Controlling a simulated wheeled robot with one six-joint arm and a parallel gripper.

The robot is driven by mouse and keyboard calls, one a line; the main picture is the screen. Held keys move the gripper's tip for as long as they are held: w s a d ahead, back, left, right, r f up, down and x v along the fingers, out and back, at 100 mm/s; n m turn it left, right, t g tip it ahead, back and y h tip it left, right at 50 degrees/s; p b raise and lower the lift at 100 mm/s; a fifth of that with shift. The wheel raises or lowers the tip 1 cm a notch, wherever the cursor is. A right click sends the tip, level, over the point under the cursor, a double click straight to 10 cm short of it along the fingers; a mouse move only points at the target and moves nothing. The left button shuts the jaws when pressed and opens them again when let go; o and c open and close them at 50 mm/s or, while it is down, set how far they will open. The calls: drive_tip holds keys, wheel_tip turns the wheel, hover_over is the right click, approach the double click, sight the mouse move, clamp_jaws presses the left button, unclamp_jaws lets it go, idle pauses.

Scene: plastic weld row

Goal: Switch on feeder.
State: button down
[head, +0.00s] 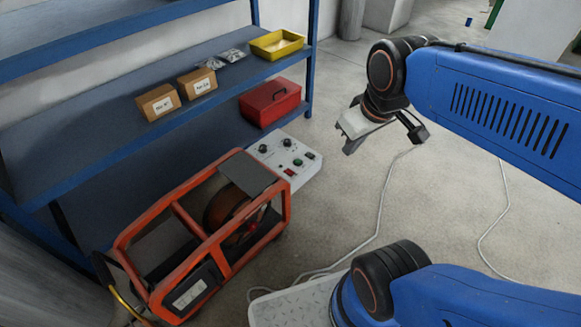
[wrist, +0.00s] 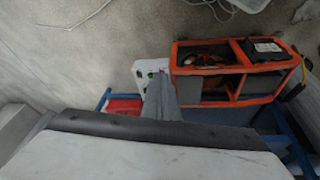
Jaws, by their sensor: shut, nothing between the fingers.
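The feeder (head: 215,235) is an orange tube-frame machine with a reel inside, standing on the floor by the shelf. A light grey control panel (head: 272,158) with black knobs, a red rocker-like piece (head: 289,172) and small green marks sits at its far end. My gripper (head: 348,148) is shut and empty, above and to the right of the panel, apart from it. In the wrist view the feeder (wrist: 212,54) is at upper right; my gripper's fingers (wrist: 160,98) cover part of the panel (wrist: 143,68). The switch positions are too small to read.
A blue shelf unit (head: 80,110) stands at left, holding two labelled cardboard boxes, clear bags and a yellow bin (head: 277,44). A red box (head: 270,102) is on its lower level, near the panel. White cables (head: 380,205) cross the open concrete floor at right.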

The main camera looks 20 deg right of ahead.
drive_tip(key=w+a+f+n+g, duration=0.1)
drive_tip(key=w+n, duration=0.4)
drive_tip(key=w, duration=0.2)
drive_tip(key=n+g, duration=0.4)
drive_tip(key=n, duration=1.2)
hover_over(291, 173)
drive_tip(key=w, duration=0.2)
wheel_tip(291, 173, down, 18)
drive_tip(key=shift+a+f+h, duration=0.2)
drive_tip(key=shift+a+h, duration=0.1)
drive_tip(key=shift+a, duration=0.15)
drive_tip(key=shift+f, duration=0.1)
drive_tip(key=f, duration=0.4)
drive_tip(key=s+f, duration=0.1)
drive_tip(key=f, duration=0.4)
drive_tip(key=d+f, duration=0.1)
drive_tip(key=f, duration=0.3)
drive_tip(key=shift+s+f, duration=0.25)
drive_tip(key=shift+f, duration=0.1)
